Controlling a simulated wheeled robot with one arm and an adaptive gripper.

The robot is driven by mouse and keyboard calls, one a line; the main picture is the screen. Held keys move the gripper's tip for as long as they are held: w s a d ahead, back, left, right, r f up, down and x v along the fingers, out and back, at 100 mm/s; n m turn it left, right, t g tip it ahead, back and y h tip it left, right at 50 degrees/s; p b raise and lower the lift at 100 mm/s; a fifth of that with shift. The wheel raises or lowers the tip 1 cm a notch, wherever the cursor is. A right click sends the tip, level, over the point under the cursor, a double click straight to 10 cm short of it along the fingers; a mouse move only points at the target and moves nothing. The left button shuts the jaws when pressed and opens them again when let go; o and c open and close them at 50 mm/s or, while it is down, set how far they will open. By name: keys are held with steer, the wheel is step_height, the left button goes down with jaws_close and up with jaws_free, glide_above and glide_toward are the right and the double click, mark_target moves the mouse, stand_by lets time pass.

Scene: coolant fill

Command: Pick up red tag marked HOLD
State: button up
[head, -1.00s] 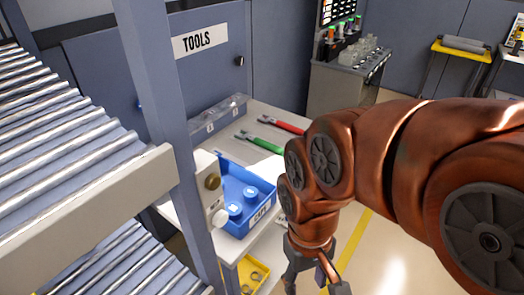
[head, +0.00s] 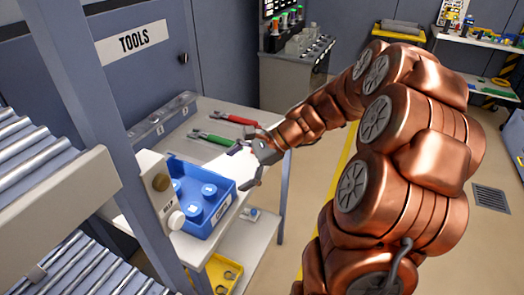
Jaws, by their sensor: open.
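I cannot make out a red tag marked HOLD in the head view. My gripper (head: 246,163) is open over the right part of the workbench (head: 205,108), its fingers pointing left and apart. Nothing shows between the fingers. The gripper is just right of the blue bin (head: 215,225) and close to the handled tools. A red-handled tool (head: 236,118) lies at the back of the bench, with a green-handled tool (head: 214,138) in front of it. My arm hides part of the bench's right edge.
The blue bin holds several blue caps (head: 194,214). A beige box (head: 158,185) with a round knob stands beside it. A clear bin (head: 160,125) sits behind. A yellow tray (head: 222,273) is below. A blue post (head: 85,90) and roller conveyor (head: 35,165) stand left.

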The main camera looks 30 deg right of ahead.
steer(key=w+d+f+m+t+h, duration=0.1)
steer(key=w+d+f+m+t, duration=0.15)
steer(key=d+m, duration=0.6)
steer(key=w+d+f+m+t+h, duration=0.1)
steer(key=w+d+m+t, duration=0.2)
steer(key=d, duration=1.1)
steer(key=shift+n+t, duration=0.25)
steer(key=shift+t, duration=0.4)
steer(key=shift+s+a+f+p+x, duration=0.15)
steer(key=shift+x, duration=0.9)
steer(key=shift+s+a+f+p+x, duration=0.1)
steer(key=shift+s+f+p+x, duration=0.1)
steer(key=shift+x, duration=0.85)
steer(key=shift+s+a+f+p+x, duration=0.1)
steer(key=shift+a+p+x, duration=0.05)
steer(key=shift+x, duration=0.95)
steer(key=shift+s, duration=0.1)
steer(key=c, duration=1.1)
steer(key=shift+c, duration=0.4)
